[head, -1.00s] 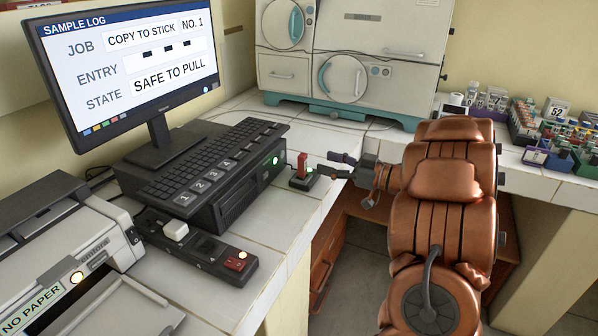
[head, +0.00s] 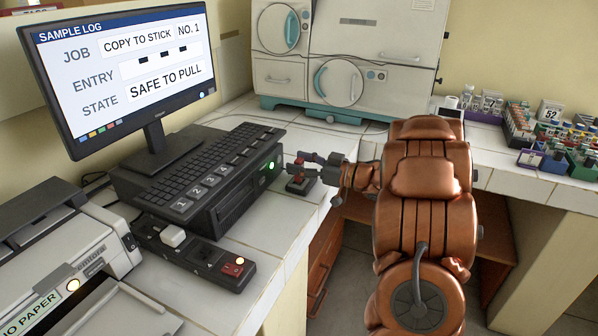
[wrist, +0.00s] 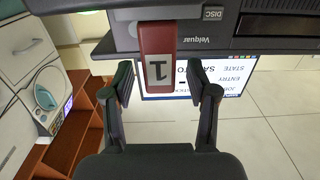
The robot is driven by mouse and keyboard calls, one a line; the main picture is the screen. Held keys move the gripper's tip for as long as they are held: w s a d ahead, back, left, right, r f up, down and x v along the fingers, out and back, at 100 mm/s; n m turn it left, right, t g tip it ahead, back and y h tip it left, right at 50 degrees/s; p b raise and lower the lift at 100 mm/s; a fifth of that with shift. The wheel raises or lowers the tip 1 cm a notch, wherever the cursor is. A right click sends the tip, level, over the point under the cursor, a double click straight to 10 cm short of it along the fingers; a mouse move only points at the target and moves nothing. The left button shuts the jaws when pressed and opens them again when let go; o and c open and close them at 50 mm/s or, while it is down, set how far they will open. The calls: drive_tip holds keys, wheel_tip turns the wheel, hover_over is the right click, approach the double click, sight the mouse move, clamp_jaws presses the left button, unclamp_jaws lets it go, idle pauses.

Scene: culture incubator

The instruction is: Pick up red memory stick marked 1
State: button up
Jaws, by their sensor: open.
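The red memory stick (wrist: 157,60) shows in the wrist view with a dark "1" on a pale label, upside down in the picture. It lies between the two spread fingers of my gripper (wrist: 159,83), with a visible gap on each side. My gripper is open and holds nothing. The monitor (head: 125,70) reads "COPY TO STICK", "NO. 1" and "SAFE TO PULL".
A black computer unit (head: 235,200) with a green light and a keyboard (head: 205,165) stand just left of the stick. A switch box (head: 190,252) and a printer (head: 60,240) are at the lower left. An incubator (head: 345,60) stands behind. Racks (head: 560,135) line the right counter.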

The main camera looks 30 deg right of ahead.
drive_tip(key=shift+w, duration=0.1)
drive_tip(key=shift+c, duration=0.4)
drive_tip(key=c, duration=1)
drive_tip(key=shift+r, duration=0.1)
